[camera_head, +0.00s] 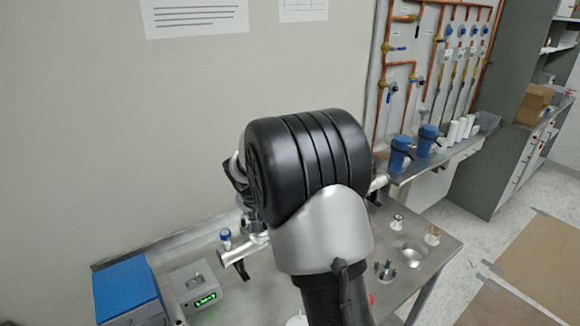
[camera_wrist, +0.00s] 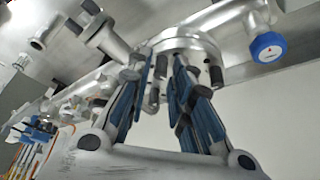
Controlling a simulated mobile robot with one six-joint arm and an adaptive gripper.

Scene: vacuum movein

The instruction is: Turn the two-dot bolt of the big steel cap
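The big steel cap (camera_wrist: 190,42) is a round flange at the top middle of the wrist view, with dark-tipped bolts around its rim. My gripper (camera_wrist: 160,72) has its blue-and-grey fingers spread and reaching up to the cap's near edge. A bolt (camera_wrist: 162,66) shows in the gap between the fingertips; I cannot tell whether they touch it. Another dark-ended bolt (camera_wrist: 216,76) is to the right of the right finger. I cannot make out any dots on the bolts. In the head view my own arm hides the cap and the gripper.
A valve with a blue cap (camera_wrist: 268,47) stands right of the flange, and a side pipe (camera_wrist: 108,40) is at its left. On the steel bench (camera_head: 262,290) are a green-display box (camera_head: 197,287), a blue-topped box (camera_head: 125,287) and small fittings (camera_head: 386,270).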

